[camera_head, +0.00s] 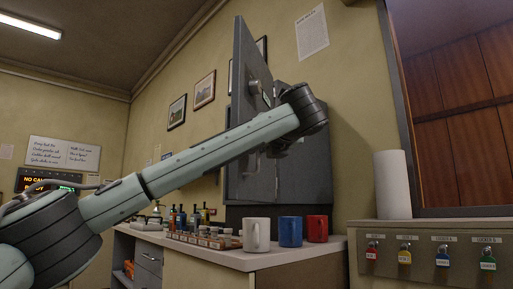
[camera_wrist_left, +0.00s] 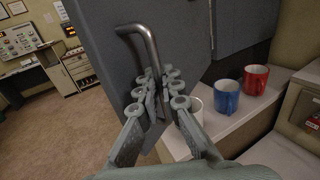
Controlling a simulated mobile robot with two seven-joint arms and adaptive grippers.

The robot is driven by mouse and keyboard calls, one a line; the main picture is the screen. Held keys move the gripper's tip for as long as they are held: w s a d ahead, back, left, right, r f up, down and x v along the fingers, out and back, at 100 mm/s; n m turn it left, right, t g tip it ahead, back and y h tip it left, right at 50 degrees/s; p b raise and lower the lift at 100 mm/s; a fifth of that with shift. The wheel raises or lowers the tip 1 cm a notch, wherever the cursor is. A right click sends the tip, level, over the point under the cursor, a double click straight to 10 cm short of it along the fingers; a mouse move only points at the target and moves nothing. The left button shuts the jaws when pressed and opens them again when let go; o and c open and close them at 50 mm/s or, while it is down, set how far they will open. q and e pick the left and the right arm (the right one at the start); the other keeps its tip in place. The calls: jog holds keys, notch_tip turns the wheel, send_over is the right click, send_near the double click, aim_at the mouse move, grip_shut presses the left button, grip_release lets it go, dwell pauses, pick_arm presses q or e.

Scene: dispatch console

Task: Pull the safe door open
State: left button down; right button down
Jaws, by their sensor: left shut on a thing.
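The grey safe (camera_head: 318,170) stands on the white-topped counter. Its door (camera_head: 247,60) stands at an angle out from the body in the head view, so it is partly open. In the left wrist view the door (camera_wrist_left: 105,50) fills the middle, with its bent metal handle (camera_wrist_left: 147,42) in front. My left gripper (camera_wrist_left: 156,85) is shut on the lower part of the handle. In the head view my left arm reaches across to the safe, and its wrist hides part of it; the fingers are not clear there. My right gripper is in neither view.
White (camera_head: 256,235), blue (camera_head: 290,232) and red (camera_head: 317,229) mugs stand on the counter (camera_head: 285,258) below the safe. Small bottles and jars stand left of them. A white roll (camera_head: 392,185) is at right, above a panel with hanging padlocks. Open floor (camera_wrist_left: 50,130) shows at left.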

pick_arm(q)
jog(key=shift+r, duration=0.1)
jog(key=c, duration=1.9)
grip_release()
jog(key=shift+c, duration=0.2)
jog(key=v, duration=1.2)
